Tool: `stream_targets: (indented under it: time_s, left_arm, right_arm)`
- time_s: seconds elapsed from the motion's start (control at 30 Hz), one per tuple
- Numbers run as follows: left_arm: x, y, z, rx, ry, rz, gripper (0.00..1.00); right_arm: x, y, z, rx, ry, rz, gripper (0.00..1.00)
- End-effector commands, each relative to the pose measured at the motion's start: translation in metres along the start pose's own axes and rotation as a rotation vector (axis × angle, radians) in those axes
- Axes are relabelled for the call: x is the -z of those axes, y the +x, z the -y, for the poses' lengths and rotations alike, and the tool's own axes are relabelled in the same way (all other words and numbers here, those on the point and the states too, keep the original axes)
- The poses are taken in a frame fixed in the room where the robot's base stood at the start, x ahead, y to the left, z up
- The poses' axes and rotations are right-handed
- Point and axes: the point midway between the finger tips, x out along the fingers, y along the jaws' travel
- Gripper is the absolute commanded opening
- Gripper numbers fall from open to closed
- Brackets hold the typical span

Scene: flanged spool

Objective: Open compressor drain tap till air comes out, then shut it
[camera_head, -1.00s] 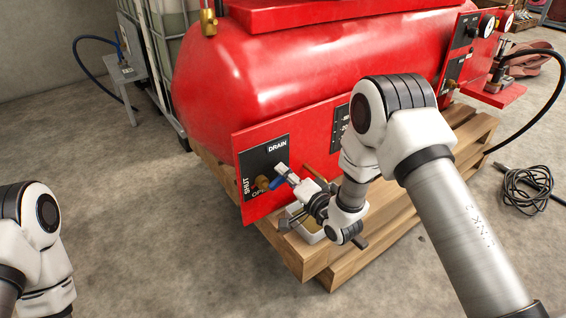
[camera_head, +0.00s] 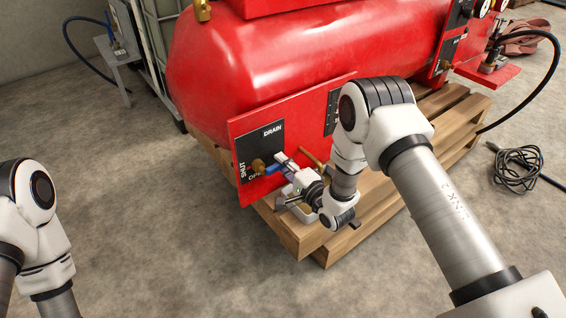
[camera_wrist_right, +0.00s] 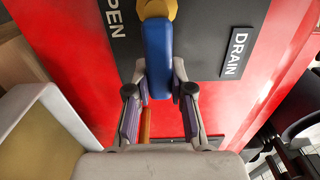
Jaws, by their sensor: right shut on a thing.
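The drain tap has a brass body (camera_head: 258,165) and a blue lever (camera_head: 270,170). It sits on a black plate (camera_head: 262,141) marked DRAIN, SHUT and OPEN on the red compressor's lower panel. The lever points right from the brass body. In the right wrist view the blue lever (camera_wrist_right: 158,58) lies between the two fingers of my right gripper (camera_wrist_right: 160,88), which is shut on it. In the head view my right gripper (camera_head: 283,163) is at the lever's free end. My left arm shows at the left edge; its gripper is out of view.
A pale tray (camera_head: 305,209) with yellowish contents stands on the wooden pallet (camera_head: 330,248) below the tap; the right wrist view shows it at left (camera_wrist_right: 75,122). A brown rod-like part (camera_head: 314,160) juts out right of the tap. A coiled black hose (camera_head: 517,167) lies on the floor.

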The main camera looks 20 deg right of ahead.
Motion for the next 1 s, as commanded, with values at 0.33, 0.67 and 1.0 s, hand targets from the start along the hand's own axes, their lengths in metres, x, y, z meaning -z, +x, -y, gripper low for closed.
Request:
stream_targets:
  time_s: [0.33,0.67,1.0]
  left_arm:
    - [0.000,0.000,0.000,0.000,0.000,0.000,0.00]
    - [0.000,0.000,0.000,0.000,0.000,0.000,0.00]
    - [0.000,0.000,0.000,0.000,0.000,0.000,0.00]
  right_arm:
    - [-0.001,0.000,-0.001,-0.002,0.002,0.001,0.48]
    - [0.000,-0.005,-0.001,-0.002,0.002,0.000,0.48]
    - [0.001,-0.082,-0.002,-0.005,0.005,-0.003,0.48]
